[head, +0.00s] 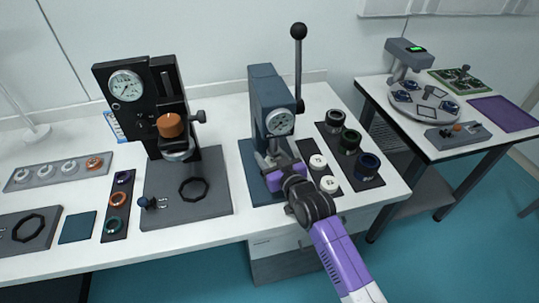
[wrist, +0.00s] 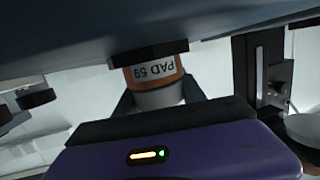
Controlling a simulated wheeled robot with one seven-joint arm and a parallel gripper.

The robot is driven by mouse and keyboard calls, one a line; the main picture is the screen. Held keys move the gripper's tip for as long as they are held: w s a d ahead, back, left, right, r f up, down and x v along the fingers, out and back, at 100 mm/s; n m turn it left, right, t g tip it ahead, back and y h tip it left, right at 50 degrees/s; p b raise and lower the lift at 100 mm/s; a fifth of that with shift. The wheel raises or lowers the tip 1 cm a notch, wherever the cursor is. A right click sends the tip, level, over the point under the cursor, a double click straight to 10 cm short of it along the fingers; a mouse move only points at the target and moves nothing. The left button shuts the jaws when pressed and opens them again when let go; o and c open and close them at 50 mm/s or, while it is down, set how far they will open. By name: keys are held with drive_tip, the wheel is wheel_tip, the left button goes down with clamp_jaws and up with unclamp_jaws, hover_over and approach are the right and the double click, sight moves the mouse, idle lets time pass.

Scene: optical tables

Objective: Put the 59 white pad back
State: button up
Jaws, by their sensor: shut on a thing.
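The 59 white pad (wrist: 152,76) shows in the wrist view with an orange band reading "PAD 59" upside down and a white part nearer my gripper. My gripper (wrist: 160,98) is shut on it, with a dark finger at each side. The pad's far end meets a dark block (wrist: 150,53) under the press head; I cannot tell whether it is seated there. In the head view my gripper (head: 270,160) reaches into the blue-grey press (head: 268,95), below its gauge, and the pad is hidden there. A dark rack (head: 309,147) right of the press holds several white pads (head: 328,184).
A second dark rack (head: 366,182) with ringed parts stands further right. The press lever (head: 299,65) rises above the press. A black press (head: 128,110) with an orange cylinder stands left. Free white tabletop (head: 224,165) lies between the presses.

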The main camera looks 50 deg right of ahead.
drive_tip(key=shift+f, duration=0.2)
drive_tip(key=o, duration=1.5)
drive_tip(key=shift+a+b+v, duration=0.15)
drive_tip(key=shift+b+v, duration=0.3)
drive_tip(key=shift+v, duration=1.55)
drive_tip(key=shift+a+b+v, duration=0.15)
drive_tip(key=shift+b+v, duration=0.25)
drive_tip(key=shift+v, duration=1.65)
